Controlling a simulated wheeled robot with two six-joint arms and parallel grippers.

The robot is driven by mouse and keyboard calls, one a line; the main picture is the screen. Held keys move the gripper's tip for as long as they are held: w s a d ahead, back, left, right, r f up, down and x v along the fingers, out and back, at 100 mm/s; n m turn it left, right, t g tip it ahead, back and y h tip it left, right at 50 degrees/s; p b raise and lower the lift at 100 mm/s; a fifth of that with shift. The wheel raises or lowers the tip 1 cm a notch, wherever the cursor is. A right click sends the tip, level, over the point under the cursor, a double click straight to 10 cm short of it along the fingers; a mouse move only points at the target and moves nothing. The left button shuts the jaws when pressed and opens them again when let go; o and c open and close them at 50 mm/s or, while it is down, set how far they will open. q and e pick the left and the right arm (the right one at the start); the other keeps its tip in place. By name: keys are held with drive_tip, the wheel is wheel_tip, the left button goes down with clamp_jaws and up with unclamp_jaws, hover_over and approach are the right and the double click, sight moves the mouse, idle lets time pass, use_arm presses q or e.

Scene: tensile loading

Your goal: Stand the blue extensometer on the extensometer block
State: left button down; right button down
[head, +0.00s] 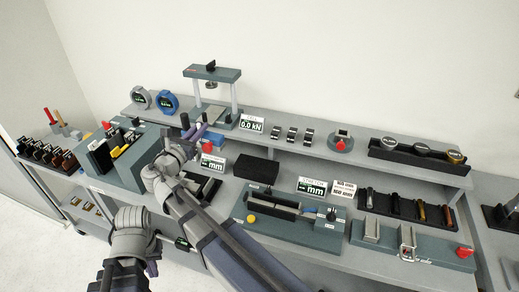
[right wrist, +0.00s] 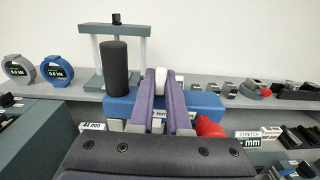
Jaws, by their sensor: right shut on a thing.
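The blue extensometer (right wrist: 195,104) is a blue bar with a red knob at its right end and a white piece standing up from it. My right gripper (right wrist: 163,80) is shut on the white piece. In the head view the right gripper (head: 197,130) largely covers the blue body (head: 214,138). A black cylinder (right wrist: 115,65) rises at its left end; I cannot tell whether it belongs to it. A plain black block (head: 257,168), perhaps the extensometer block, lies to the right on the bench. My left gripper (head: 152,268) is low at the front, its jaw opening unclear.
A grey-green holder (head: 128,165) with tools stands left. A press frame (head: 212,72), two round gauges and a force display (head: 251,123) stand on the raised shelf (head: 300,140). A test fixture (head: 290,222) with a yellow knob is in front of the black block.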

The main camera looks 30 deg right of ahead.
drive_tip(key=w+d+f+b, duration=0.1)
drive_tip(key=d+f+b, duration=0.6)
drive_tip(key=d, duration=0.3)
drive_tip(key=w+d+f+b, duration=0.2)
drive_tip(key=d+f+b, duration=0.6)
drive_tip(key=d+f, duration=0.2)
drive_tip(key=shift+w+d+f+n, duration=0.15)
drive_tip(key=shift+w+d+n, duration=0.15)
drive_tip(key=shift+d, duration=0.5)
drive_tip(key=shift+b, duration=0.3)
drive_tip(key=shift+f+b, duration=1.9)
drive_tip(key=shift+f+b, duration=0.8)
drive_tip(key=c, duration=0.8)
unclamp_jaws()
drive_tip(key=shift+s+a, duration=0.1)
